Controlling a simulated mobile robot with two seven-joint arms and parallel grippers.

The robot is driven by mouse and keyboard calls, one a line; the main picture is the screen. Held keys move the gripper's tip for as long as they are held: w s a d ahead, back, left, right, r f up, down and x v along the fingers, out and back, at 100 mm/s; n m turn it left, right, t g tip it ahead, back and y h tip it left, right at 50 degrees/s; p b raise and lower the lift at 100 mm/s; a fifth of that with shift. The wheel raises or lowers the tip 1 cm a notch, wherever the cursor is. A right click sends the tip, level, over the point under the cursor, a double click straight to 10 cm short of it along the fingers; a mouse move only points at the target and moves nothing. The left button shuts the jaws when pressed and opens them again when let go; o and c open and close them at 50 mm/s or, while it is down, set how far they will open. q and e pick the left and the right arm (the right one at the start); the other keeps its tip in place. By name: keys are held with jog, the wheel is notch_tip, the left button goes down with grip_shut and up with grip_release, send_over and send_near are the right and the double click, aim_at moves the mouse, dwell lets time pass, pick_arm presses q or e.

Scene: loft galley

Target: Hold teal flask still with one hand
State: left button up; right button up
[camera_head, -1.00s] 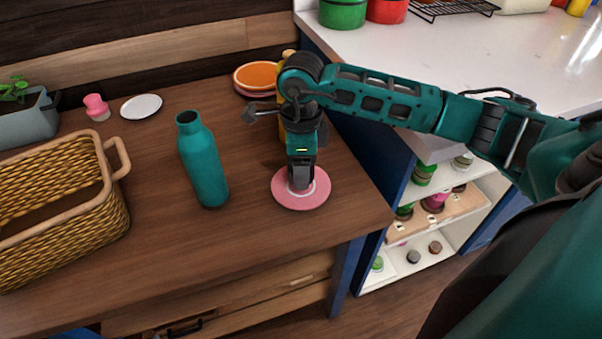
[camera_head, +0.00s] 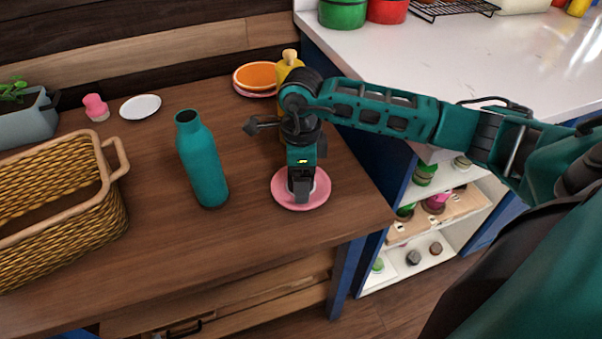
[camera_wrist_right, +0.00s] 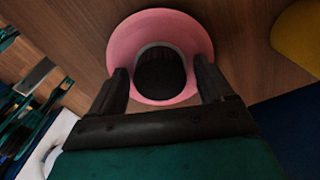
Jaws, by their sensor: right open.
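The teal flask (camera_head: 203,165) stands upright and open-topped on the wooden table, between the wicker basket and my right arm. No gripper touches it. My right gripper (camera_head: 301,195) points down over a pink plate (camera_head: 286,199), to the right of the flask. In the right wrist view my right gripper (camera_wrist_right: 162,67) is open. Its fingers stand on either side of a white-rimmed round thing with a dark middle (camera_wrist_right: 160,75) on the pink plate (camera_wrist_right: 125,42). I cannot tell whether the fingers touch it. My left gripper is not in view.
The wicker basket (camera_head: 75,235) stands left of the flask. A white plate (camera_head: 141,107), a pink shaker-like item (camera_head: 96,107) and a grey planter (camera_head: 25,120) are behind. An orange-topped plate (camera_head: 256,75) and a yellow bottle (camera_head: 284,72) stand behind my right arm. The table's right edge is close.

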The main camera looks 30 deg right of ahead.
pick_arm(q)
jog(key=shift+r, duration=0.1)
pick_arm(e)
jog(key=shift+r, duration=0.15)
jog(key=shift+r, duration=0.25)
pick_arm(q)
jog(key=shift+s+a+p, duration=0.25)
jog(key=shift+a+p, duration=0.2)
jog(key=shift+p, duration=0.25)
pick_arm(e)
notch_tip(320, 180, up, 12)
jog(key=shift+f, duration=0.2)
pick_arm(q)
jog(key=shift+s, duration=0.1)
pick_arm(e)
jog(key=shift+s, duration=0.1)
